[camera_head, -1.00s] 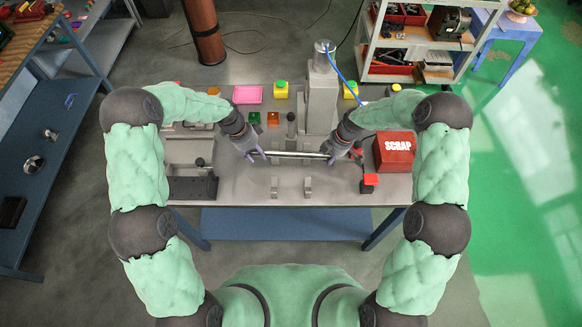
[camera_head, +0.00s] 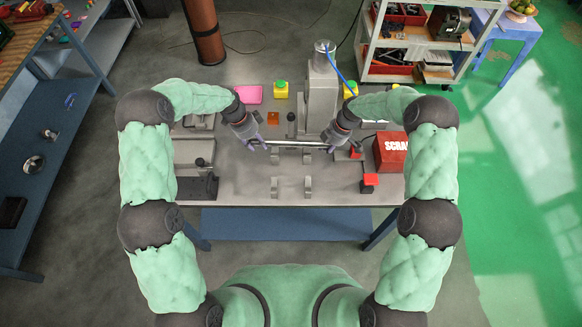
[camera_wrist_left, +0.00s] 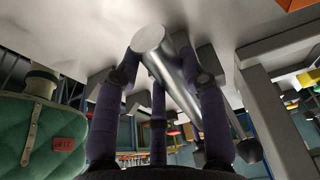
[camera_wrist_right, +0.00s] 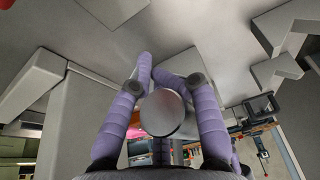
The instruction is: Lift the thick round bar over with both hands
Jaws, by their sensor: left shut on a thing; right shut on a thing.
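The thick round bar (camera_head: 297,144) is a shiny metal cylinder lying crosswise over the grey bench. My left gripper (camera_head: 258,145) is shut on its left end and my right gripper (camera_head: 333,145) on its right end. The bar looks about level; its height above the bench is hard to judge. The left wrist view shows the bar (camera_wrist_left: 178,70) between the purple fingers, and the right wrist view shows its round end (camera_wrist_right: 162,112) between the fingers. A near pair of grey supports (camera_head: 307,187) stands empty. A far pair (camera_head: 307,158) shows just below the bar in the picture.
A grey column machine (camera_head: 320,95) stands close behind the bar. A red scrap box (camera_head: 392,152) and a red button (camera_head: 371,179) are at the right. A dark block (camera_head: 198,188) is at the left. The bench's front middle (camera_head: 290,200) is mostly clear.

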